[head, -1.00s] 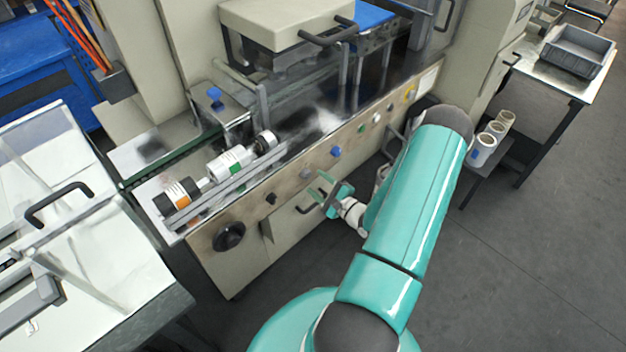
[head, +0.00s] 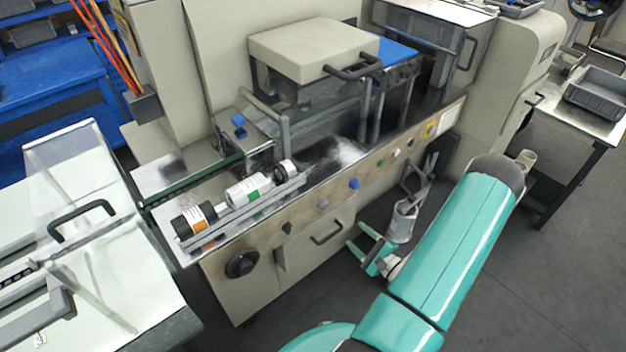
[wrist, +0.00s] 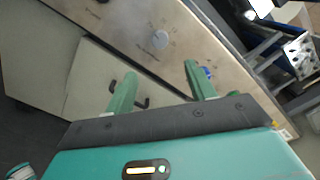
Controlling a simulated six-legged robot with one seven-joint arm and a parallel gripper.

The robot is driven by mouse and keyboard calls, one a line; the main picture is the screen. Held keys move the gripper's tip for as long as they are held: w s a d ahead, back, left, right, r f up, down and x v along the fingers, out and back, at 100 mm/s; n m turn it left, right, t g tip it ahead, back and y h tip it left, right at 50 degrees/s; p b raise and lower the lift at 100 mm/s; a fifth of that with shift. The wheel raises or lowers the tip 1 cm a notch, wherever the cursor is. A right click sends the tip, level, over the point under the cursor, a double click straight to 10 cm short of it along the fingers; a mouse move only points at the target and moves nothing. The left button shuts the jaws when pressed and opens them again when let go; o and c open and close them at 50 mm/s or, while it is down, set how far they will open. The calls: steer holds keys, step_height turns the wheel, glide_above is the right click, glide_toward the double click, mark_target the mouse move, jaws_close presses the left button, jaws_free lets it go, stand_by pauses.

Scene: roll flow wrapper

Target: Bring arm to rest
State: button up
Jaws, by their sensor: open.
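My arm is teal with dark joints and reaches up and to the right in the head view. My gripper (head: 362,252) hangs low in front of the wrapper's lower cabinet, left of my upper arm, apart from the machine. In the wrist view my gripper (wrist: 158,85) shows two green fingers spread wide with nothing between them. Beyond the fingers are the wrapper's front panel (wrist: 180,45) and the cabinet door with its dark handle.
The flow wrapper (head: 330,180) fills the middle, with several rolls lying along its front rail. A clear-covered machine (head: 90,260) stands at the left. A table with a grey bin (head: 598,95) is at the right. Open floor (head: 560,270) lies at the right front.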

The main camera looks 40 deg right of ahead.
steer(key=w+a+r+n+g+y, duration=0.3)
steer(key=a+r+n+g+y, duration=0.2)
steer(key=a+r+n+g, duration=0.4)
steer(key=w+a+r+n+g+y, duration=0.35)
steer(key=a+r+n+y, duration=0.25)
steer(key=a+r, duration=0.55)
steer(key=s+a+r+n+h, duration=0.4)
steer(key=a+r+n+h, duration=0.1)
steer(key=r, duration=0.4)
steer(key=s+a+r+n+h, duration=0.5)
steer(key=a+r+h, duration=0.1)
steer(key=r, duration=0.3)
steer(key=shift+h, duration=0.3)
steer(key=shift+s, duration=0.1)
